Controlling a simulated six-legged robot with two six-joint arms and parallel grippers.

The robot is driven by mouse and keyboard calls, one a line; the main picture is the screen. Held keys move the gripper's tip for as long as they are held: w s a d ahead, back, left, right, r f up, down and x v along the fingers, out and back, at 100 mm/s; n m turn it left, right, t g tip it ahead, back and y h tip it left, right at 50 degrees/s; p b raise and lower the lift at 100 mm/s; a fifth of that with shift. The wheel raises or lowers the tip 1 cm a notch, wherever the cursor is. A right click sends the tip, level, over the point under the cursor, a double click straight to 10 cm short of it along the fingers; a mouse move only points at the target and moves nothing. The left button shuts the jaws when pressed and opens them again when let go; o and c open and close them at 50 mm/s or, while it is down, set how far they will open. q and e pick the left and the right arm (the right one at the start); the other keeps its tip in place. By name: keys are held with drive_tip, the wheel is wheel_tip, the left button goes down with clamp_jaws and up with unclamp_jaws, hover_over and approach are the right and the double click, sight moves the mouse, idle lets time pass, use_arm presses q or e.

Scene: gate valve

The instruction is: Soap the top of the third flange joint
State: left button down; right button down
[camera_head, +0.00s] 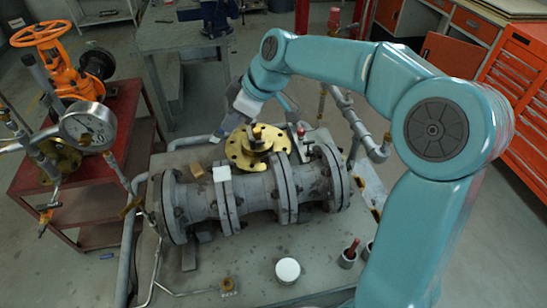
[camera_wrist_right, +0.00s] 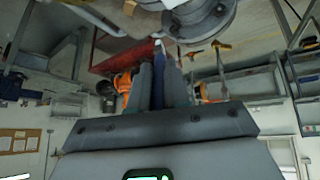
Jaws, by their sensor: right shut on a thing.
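A grey flanged pipe assembly (camera_head: 258,192) lies across the bench, with several bolted flange joints. The third flange from the left (camera_head: 286,190) stands right of the yellow flange (camera_head: 256,148) on top; nothing marks the numbering. My right arm reaches over from the right, and its gripper (camera_head: 232,120) is above and behind the pipe, apart from the flanges. My left gripper is not in view.
A white round container (camera_head: 288,270) and a small cup with a red-handled tool (camera_head: 349,252) stand at the bench front. A pressure gauge (camera_head: 88,127) and an orange handwheel valve (camera_head: 60,60) are left. Pipes stand behind the bench, right. Orange drawers (camera_head: 520,90) are far right.

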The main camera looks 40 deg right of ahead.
drive_tip(key=shift+s, duration=0.1)
drive_tip(key=shift+s+a+n+y, duration=0.15)
drive_tip(key=shift+a+n+y, duration=0.15)
drive_tip(key=shift+n, duration=0.4)
drive_tip(key=s+d+r+m+p, duration=0.1)
drive_tip(key=s+d+r+p, duration=0.1)
drive_tip(key=s+d, duration=0.35)
drive_tip(key=s+d+r+p, duration=0.2)
drive_tip(key=d+p, duration=0.1)
drive_tip(key=d, duration=0.5)
drive_tip(key=shift+s+d+f, duration=0.15)
drive_tip(key=shift+f, duration=1.1)
drive_tip(key=shift+s+d+f, duration=0.15)
drive_tip(key=shift+f, duration=1.05)
drive_tip(key=shift+h, duration=0.4)
